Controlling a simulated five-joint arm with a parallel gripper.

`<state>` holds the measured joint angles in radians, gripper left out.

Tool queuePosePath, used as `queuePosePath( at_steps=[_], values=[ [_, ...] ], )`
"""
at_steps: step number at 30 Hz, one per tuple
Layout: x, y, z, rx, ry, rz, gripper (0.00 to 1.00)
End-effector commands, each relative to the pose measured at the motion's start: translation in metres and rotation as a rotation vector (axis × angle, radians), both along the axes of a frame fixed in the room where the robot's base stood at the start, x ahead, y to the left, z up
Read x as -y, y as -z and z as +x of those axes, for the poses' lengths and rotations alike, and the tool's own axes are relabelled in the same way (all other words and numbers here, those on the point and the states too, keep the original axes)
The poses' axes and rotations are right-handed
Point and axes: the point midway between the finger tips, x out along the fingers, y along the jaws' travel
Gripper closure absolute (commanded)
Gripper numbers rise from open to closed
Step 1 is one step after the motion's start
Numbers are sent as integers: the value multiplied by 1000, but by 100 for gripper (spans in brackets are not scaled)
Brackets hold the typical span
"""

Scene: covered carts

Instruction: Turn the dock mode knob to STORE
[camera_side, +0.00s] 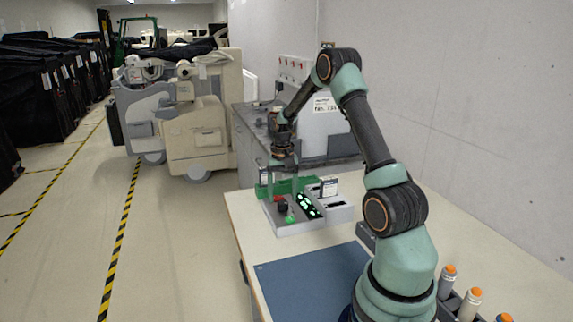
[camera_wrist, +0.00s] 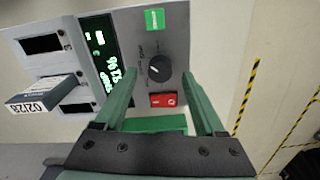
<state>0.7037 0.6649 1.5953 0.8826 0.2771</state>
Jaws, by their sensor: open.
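The dock mode knob (camera_wrist: 159,68) is a round black dial with a small white mark, on a grey panel (camera_wrist: 181,45). Small lettering beside it is too blurred to read surely, so I cannot tell its setting. My gripper (camera_wrist: 159,76) is open, with one green finger on each side of the knob in the wrist view. I see no clear contact. In the side view my gripper (camera_side: 283,182) is above the dock (camera_side: 300,226), pointing down, and the knob (camera_side: 283,206) is a small dark shape below it.
Around the knob are a green square button (camera_wrist: 154,19), a red rocker switch (camera_wrist: 163,99) and a lit display (camera_wrist: 105,60). A module marked 02/28 (camera_wrist: 45,93) sticks out of a slot. A blue mat (camera_side: 310,275) lies in front of the dock. Orange-capped bottles (camera_side: 470,300) stand at right.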

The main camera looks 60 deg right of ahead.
Motion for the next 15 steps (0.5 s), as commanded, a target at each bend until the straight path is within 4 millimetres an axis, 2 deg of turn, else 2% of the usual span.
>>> queuePosePath(
  at_steps=[6,15],
  values=[
    [0,18,0,1,0,-1,28],
    [0,21,0,1,0,-1,28]
  ],
)
